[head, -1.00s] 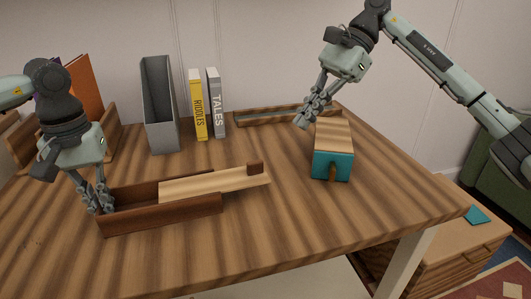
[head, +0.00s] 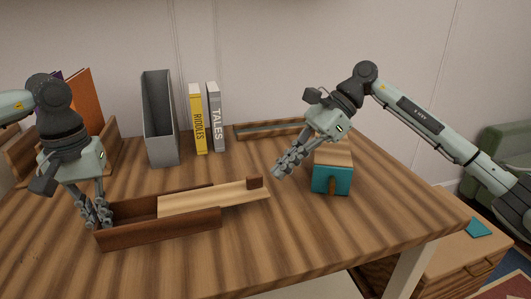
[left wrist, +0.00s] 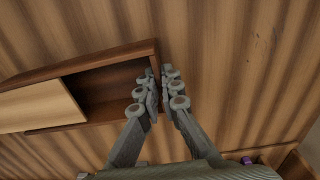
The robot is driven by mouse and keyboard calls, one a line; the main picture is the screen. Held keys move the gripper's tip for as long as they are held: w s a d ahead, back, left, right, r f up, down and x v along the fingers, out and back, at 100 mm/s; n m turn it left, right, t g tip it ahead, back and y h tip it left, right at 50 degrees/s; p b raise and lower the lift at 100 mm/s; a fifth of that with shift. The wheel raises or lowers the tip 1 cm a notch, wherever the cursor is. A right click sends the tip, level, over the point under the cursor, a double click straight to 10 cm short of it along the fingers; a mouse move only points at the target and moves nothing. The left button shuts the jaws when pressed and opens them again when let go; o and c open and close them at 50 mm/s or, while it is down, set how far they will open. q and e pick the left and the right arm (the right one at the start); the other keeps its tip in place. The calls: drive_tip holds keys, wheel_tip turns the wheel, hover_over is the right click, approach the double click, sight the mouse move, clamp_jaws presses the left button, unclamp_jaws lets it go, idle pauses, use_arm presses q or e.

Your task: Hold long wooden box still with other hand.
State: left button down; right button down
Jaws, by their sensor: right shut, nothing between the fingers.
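The long wooden box (head: 165,232) is dark brown and lies on the table; its left part is open. My left gripper (head: 96,218) is at the box's left end. In the left wrist view its fingers (left wrist: 160,92) straddle the end wall of the box (left wrist: 110,58), one inside and one outside, closed on it. My right gripper (head: 280,172) is shut and empty, just right of the knob and apart from it.
A teal box with a wooden top (head: 331,180) stands right of my right gripper. Behind are a grey file holder (head: 160,120), a yellow book (head: 199,120), a grey book (head: 215,118) and a shallow tray (head: 270,131). The table front is clear.

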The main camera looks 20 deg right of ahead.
drive_tip(key=shift+a, duration=0.8)
drive_tip(key=shift+a, duration=0.1)
approach(208, 198)
drive_tip(key=x, duration=0.4)
drive_tip(key=shift+w+a+f, duration=0.15)
drive_tip(key=shift+a+f, duration=0.05)
drive_tip(key=shift+a, duration=0.05)
use_arm(q)
drive_tip(key=shift+s+d, duration=0.1)
drive_tip(key=shift+d, duration=0.2)
use_arm(e)
drive_tip(key=shift+a, duration=0.45)
use_arm(q)
drive_tip(key=shift+r, duration=0.1)
use_arm(e)
drive_tip(key=shift+d, duration=0.15)
drive_tip(key=shift+d+f, duration=0.1)
drive_tip(key=shift+d, duration=0.2)
drive_tip(key=d, duration=0.5)
drive_tip(key=shift+w+r, duration=0.2)
drive_tip(key=shift+r, duration=0.2)
use_arm(q)
drive_tip(key=shift+a, duration=0.3)
use_arm(e)
drive_tip(key=v, duration=0.9)
use_arm(q)
drive_tip(key=c, duration=1.4)
unclamp_jaws()
use_arm(e)
drive_tip(key=shift+d, duration=0.15)
